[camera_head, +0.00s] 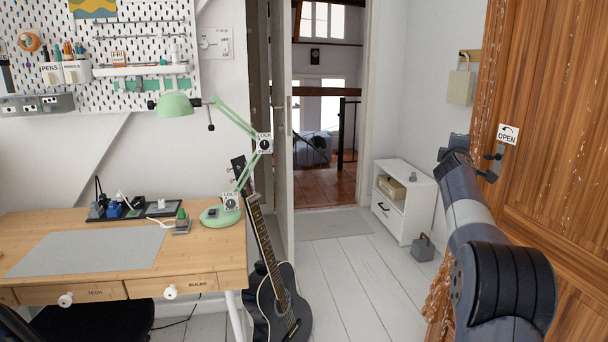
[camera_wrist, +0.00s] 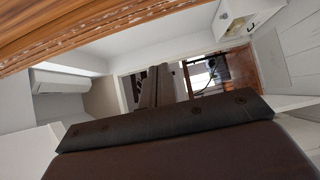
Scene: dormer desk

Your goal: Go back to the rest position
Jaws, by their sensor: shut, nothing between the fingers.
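My arm (camera_head: 470,205) reaches up from the lower right of the head view, in front of the open wooden door (camera_head: 545,130). Its wrist end is close to the dark door handle (camera_head: 492,165) in that picture; I cannot tell whether they touch. My fingertips are hidden there. In the wrist view my gripper (camera_wrist: 155,84) shows as two dark fingers side by side, shut with nothing between them. They point into the room. The wooden door also shows along the top left of the wrist view (camera_wrist: 90,28).
A desk (camera_head: 205,250) with a green lamp (camera_head: 175,105) stands at left. A guitar (camera_head: 275,295) leans beside it. A white cabinet (camera_head: 404,207) and a grey weight (camera_head: 423,248) stand by the right wall. The floor between is clear, leading to a doorway.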

